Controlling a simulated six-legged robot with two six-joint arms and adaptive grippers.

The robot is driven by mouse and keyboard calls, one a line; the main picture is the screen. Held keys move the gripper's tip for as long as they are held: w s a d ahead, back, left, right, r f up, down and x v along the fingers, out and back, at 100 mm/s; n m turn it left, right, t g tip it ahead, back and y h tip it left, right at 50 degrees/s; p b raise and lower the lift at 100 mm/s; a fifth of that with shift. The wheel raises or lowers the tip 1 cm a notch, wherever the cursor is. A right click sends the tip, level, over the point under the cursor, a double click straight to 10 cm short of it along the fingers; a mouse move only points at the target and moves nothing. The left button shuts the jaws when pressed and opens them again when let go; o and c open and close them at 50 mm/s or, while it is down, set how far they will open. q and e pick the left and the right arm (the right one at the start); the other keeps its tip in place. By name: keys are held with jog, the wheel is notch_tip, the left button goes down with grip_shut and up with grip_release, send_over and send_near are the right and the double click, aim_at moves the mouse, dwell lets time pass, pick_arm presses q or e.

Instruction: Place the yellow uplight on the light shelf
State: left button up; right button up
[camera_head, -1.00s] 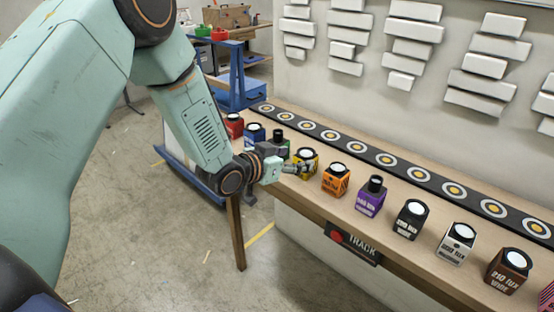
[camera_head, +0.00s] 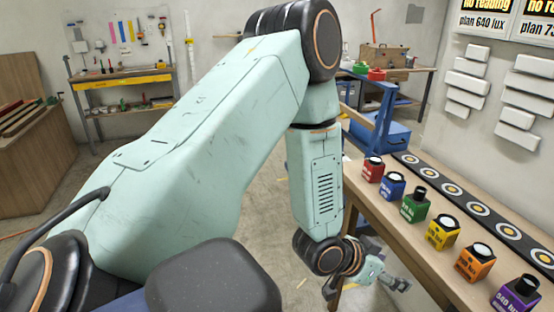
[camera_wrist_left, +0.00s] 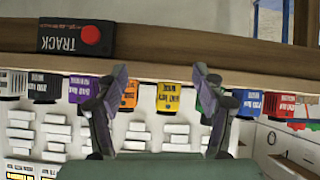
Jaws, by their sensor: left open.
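The yellow uplight (camera_head: 443,232), a small cube with a white round top, stands upright in a row of coloured uplights on the wooden ledge. It also shows upside down in the wrist view (camera_wrist_left: 168,98), between my fingertips in the picture but beyond them. My left gripper (camera_head: 397,284) is open and empty, apart from the uplight and in front of the ledge's near edge. In the wrist view its two fingers (camera_wrist_left: 159,78) are spread wide. Behind the row runs a dark strip (camera_head: 466,199) with ringed round spots. My right gripper is not in view.
Red (camera_head: 373,169), blue (camera_head: 393,186) and green (camera_head: 415,205) uplights stand left of the yellow one; orange (camera_head: 474,263) and purple (camera_head: 515,295) ones stand right. A TRACK sign (camera_wrist_left: 75,38) sits on the ledge front. White wall blocks (camera_head: 467,80) rise behind.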

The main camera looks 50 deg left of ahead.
pick_arm(q)
jog(key=s+f+n+g+y, duration=0.1)
jog(key=s+f+g, duration=0.2)
jog(key=s, duration=0.7)
jog(key=s+f+n+g+y, duration=0.1)
jog(key=s+f+g, duration=0.2)
jog(key=s+f, duration=0.4)
jog(key=s+f+n+g+y, duration=0.1)
jog(key=s+f+g, duration=0.3)
jog(key=s, duration=1)
jog(key=shift+a+f+y, duration=0.4)
